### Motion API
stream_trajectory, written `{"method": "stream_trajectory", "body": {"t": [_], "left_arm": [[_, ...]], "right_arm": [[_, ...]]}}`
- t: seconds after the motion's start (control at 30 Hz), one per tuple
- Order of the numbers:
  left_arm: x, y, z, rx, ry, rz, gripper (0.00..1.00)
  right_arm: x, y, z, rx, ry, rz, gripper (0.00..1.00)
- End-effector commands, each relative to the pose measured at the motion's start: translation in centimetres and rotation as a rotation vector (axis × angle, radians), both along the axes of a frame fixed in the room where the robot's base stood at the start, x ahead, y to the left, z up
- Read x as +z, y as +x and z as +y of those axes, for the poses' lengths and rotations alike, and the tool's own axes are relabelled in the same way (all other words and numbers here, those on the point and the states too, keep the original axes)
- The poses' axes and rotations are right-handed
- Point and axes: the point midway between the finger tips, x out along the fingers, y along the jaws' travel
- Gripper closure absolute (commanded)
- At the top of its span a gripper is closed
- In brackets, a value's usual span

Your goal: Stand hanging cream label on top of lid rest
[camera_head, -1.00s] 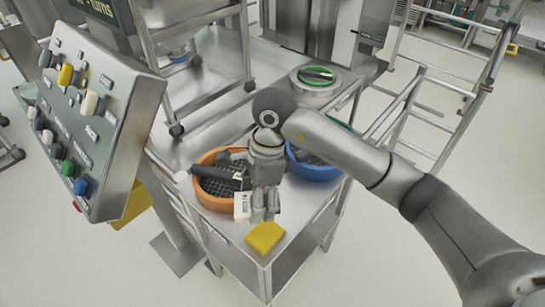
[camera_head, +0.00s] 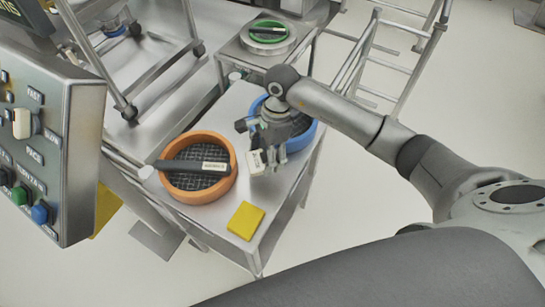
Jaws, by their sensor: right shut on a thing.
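My right gripper (camera_head: 270,158) is over the table between the orange round bin and the blue one, pointing down. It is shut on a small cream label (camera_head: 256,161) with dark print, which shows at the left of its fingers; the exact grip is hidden. The orange bin (camera_head: 231,185) has a dark mesh inside, and a dark bar (camera_head: 180,165) with a pale printed strip lies across it. The blue bin (camera_head: 313,133) is partly hidden behind my gripper. I cannot tell which thing is the lid rest. My left gripper is not in view.
A yellow sponge-like block (camera_head: 245,220) lies near the table's front corner. A round metal container with a green ring (camera_head: 268,33) stands at the back. A control panel (camera_head: 60,150) rises at the left. Metal rails (camera_head: 375,60) stand behind my right arm.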

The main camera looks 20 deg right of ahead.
Motion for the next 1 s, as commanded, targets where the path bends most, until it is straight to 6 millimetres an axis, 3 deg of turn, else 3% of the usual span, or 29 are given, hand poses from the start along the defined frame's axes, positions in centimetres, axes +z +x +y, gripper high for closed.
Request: {"method": "stream_trajectory", "body": {"t": [0.27, 0.53, 0.9, 0.93, 1.0], "left_arm": [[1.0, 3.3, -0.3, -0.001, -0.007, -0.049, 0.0], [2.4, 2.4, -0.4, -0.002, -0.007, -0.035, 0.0], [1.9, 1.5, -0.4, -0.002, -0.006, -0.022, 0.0], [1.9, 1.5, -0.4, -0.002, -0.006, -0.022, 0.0], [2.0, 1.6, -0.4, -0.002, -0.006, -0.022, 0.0]], "right_arm": [[-2.1, 0.3, -1.8, -0.002, 0.001, 0.001, 0.72], [-5.3, 0.3, -2.1, -0.001, 0.002, 0.0, 0.72], [-5.9, 0.4, -2.1, 0.002, 0.0, -0.002, 0.72], [-5.9, 0.3, -2.1, 0.001, 0.0, -0.002, 0.33], [-5.8, 0.3, -2.1, 0.001, 0.0, -0.002, 0.24]]}}
